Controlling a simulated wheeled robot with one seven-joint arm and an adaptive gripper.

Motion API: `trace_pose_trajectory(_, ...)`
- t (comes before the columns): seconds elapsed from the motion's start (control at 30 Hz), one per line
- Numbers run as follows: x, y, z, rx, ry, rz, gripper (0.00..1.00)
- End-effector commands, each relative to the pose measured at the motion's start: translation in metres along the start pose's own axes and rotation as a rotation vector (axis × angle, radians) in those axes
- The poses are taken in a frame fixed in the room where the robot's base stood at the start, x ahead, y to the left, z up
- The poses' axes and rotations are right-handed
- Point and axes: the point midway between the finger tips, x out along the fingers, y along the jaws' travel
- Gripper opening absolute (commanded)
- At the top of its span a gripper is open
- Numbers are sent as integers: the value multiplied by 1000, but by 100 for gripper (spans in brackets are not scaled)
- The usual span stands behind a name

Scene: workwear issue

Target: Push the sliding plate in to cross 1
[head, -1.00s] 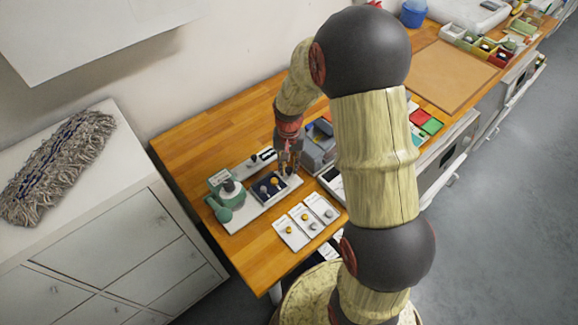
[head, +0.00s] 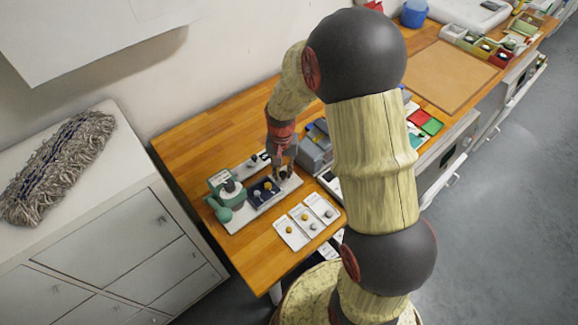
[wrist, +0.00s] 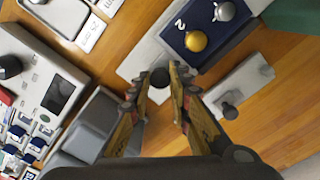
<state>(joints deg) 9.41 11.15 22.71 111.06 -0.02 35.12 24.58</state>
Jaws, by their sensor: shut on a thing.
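The sliding plate is a pale plate (wrist: 147,55) with a dark blue tray (wrist: 210,25) on it. The tray bears a gold ball, a silver ball and a white "2". It also shows in the head view (head: 262,191), beside a green device (head: 229,194). A black knob (wrist: 160,77) stands at the plate's near end. My gripper (wrist: 162,72) is shut on this knob, one finger on each side. In the head view my gripper (head: 283,174) is at the plate's right end. I cannot make out a cross 1 mark in either view.
A separate pale block with a black knob (wrist: 231,111) lies right of my gripper. A grey bin (wrist: 92,124) and a device with a screen (wrist: 40,82) stand left. White cards with balls (head: 309,221) lie in front. Bare wood is at the table's back left.

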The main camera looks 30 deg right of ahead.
Motion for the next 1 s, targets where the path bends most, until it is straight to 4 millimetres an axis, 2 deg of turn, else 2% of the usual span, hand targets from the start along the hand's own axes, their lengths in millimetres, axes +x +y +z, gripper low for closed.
trace_pose_trajectory(0.1,-2,-21,20,-6,2,-1,0)
trace_pose_trajectory(0.23,-1,-36,34,-4,2,-2,0)
trace_pose_trajectory(0.63,-1,-41,40,0,3,-2,0)
trace_pose_trajectory(0.67,-1,-41,40,0,3,-2,21)
trace_pose_trajectory(1.0,0,-41,40,0,1,-1,39)
